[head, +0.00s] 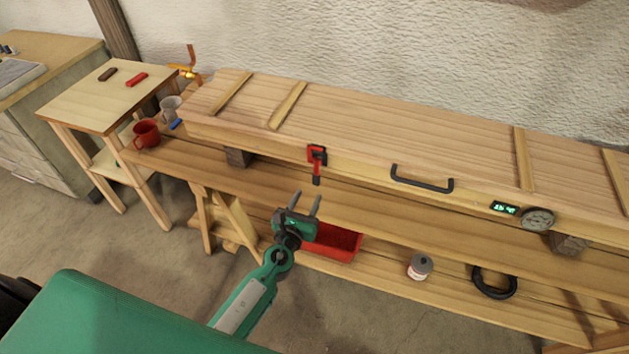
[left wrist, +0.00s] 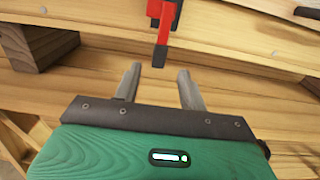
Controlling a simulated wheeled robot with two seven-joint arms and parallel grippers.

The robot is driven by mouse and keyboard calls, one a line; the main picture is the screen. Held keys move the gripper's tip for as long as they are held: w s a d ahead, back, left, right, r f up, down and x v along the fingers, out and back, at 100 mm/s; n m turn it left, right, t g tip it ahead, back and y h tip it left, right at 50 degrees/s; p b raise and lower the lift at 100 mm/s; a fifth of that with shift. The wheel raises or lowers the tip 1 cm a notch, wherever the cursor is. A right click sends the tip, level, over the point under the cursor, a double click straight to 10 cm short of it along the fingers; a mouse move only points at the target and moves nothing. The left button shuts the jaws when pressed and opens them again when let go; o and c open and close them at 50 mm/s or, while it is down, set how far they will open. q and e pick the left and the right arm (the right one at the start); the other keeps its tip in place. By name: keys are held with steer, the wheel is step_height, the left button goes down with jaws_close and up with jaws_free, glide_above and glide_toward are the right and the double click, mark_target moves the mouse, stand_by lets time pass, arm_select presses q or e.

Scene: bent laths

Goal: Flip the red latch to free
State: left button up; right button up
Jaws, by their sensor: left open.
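The red latch (head: 317,155) is on the front face of a long wooden box, left of the black handle. Its lever hangs down over the front edge. My left gripper (head: 309,203) is open and empty, below the latch and apart from it. In the left wrist view the latch (left wrist: 161,30) is at the top centre, ahead of the open fingers of the left gripper (left wrist: 158,82). Its upper part is cut off by the frame there. My right gripper is not in view.
The wooden box (head: 380,118) rests on blocks on a bench (head: 400,212). A black handle (head: 421,183), a green display (head: 505,208) and a gauge (head: 538,219) sit on its front. A red bin (head: 338,243), a can (head: 420,266) and a black ring (head: 494,292) are on the lower shelf.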

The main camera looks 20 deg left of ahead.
mark_target(315, 181)
arm_select(q)
steer(key=w, duration=0.6)
steer(key=shift+w+d, duration=0.1)
steer(key=shift+w, duration=0.3)
jaws_close()
